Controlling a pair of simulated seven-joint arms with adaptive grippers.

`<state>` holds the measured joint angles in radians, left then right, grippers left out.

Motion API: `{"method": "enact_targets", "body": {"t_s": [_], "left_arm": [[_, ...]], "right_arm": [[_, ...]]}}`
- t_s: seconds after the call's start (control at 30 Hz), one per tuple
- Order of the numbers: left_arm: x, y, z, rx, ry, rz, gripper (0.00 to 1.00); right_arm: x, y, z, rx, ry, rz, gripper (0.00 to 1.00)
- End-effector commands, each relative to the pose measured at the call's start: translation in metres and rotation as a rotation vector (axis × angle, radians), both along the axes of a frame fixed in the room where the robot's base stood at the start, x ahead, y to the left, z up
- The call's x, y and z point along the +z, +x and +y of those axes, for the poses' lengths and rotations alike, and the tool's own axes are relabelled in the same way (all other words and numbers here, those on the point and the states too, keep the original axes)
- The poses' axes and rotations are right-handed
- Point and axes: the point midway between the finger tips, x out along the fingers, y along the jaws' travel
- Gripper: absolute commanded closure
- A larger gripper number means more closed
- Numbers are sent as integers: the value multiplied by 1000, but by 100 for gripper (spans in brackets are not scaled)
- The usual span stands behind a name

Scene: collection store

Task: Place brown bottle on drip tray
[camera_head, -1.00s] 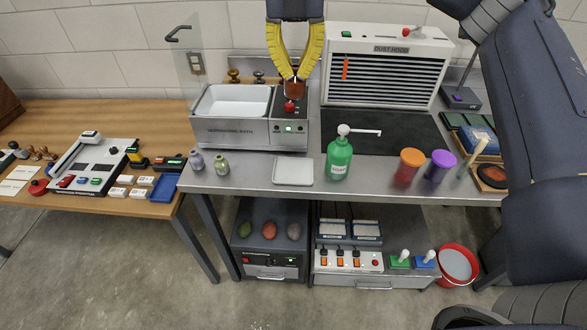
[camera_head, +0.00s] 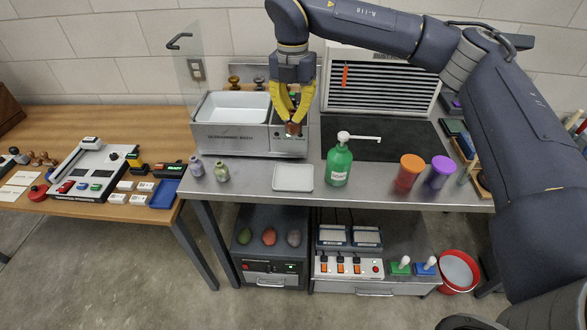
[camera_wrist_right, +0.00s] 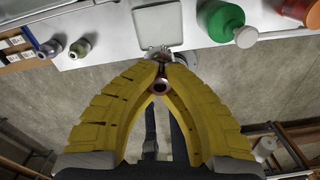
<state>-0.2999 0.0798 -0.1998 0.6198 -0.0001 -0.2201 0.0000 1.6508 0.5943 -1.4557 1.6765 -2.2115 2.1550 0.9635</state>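The brown bottle (camera_head: 293,129) is between the fingertips of my right gripper (camera_head: 292,122), in front of the ultrasonic bath's control panel and above the bench. In the right wrist view the yellow fingers of the gripper (camera_wrist_right: 160,72) close around the bottle (camera_wrist_right: 160,87), and its round end shows. The drip tray (camera_head: 293,188), a flat pale grey square, lies empty on the steel bench, nearer the front edge than the bottle. The tray also shows in the right wrist view (camera_wrist_right: 157,25), beyond the fingertips. My left gripper is out of view.
The ultrasonic bath (camera_head: 233,139) stands behind the tray. A green pump bottle (camera_head: 339,166) stands close right of it. Small purple (camera_head: 196,167) and green (camera_head: 221,171) bottles stand to its left. Orange (camera_head: 409,172) and purple-lidded (camera_head: 438,172) jars stand farther right.

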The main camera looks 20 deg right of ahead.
Motion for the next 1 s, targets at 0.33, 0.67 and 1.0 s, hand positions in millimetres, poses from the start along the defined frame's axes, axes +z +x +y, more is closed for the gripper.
{"method": "enact_targets", "body": {"t_s": [0.33, 0.67, 1.0], "left_arm": [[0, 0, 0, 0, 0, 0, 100], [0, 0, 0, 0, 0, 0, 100], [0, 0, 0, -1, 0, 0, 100]], "right_arm": [[-80, -1, 0, 0, 0, 5, 100], [-124, 0, 0, 1, 1, 1, 100], [-140, -1, 0, 1, 0, 2, 100]]}}
